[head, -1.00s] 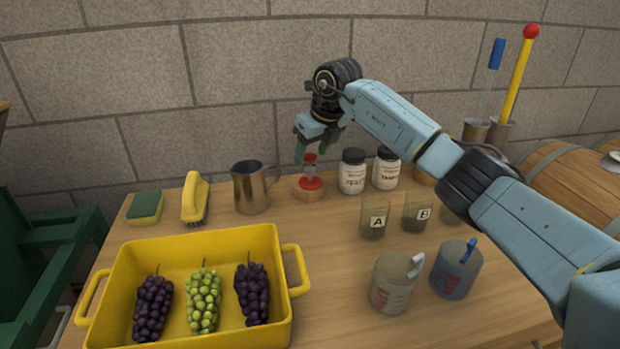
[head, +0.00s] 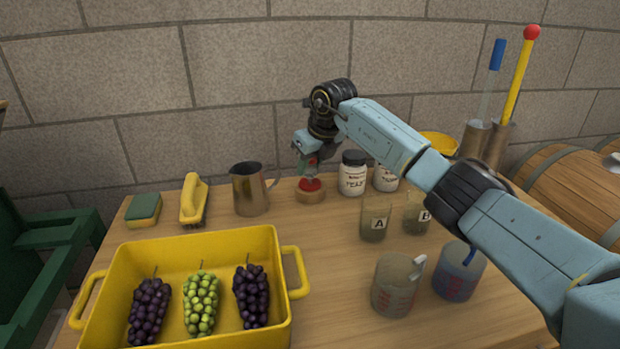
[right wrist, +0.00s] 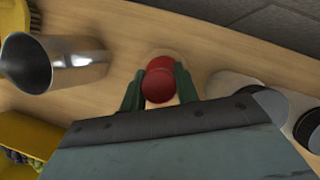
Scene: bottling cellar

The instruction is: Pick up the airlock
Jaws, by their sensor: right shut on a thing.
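The airlock (head: 311,184) has a red base and sits on a small round wooden block (head: 310,196) at the back of the table. In the right wrist view the airlock (right wrist: 158,84) shows from above as a red round top over a red base. My right gripper (head: 309,168) is lowered over it from above. Its two green fingers (right wrist: 159,90) close on the airlock from both sides. The airlock's upper part is mostly hidden by the fingers in the head view. My left gripper is in neither view.
A metal jug (head: 250,190) stands just left of the airlock, and white jars (head: 352,174) stand close on its right. Beakers (head: 375,220) and measuring jugs (head: 396,285) are in front right. A yellow crate (head: 180,250) of grapes fills the front left.

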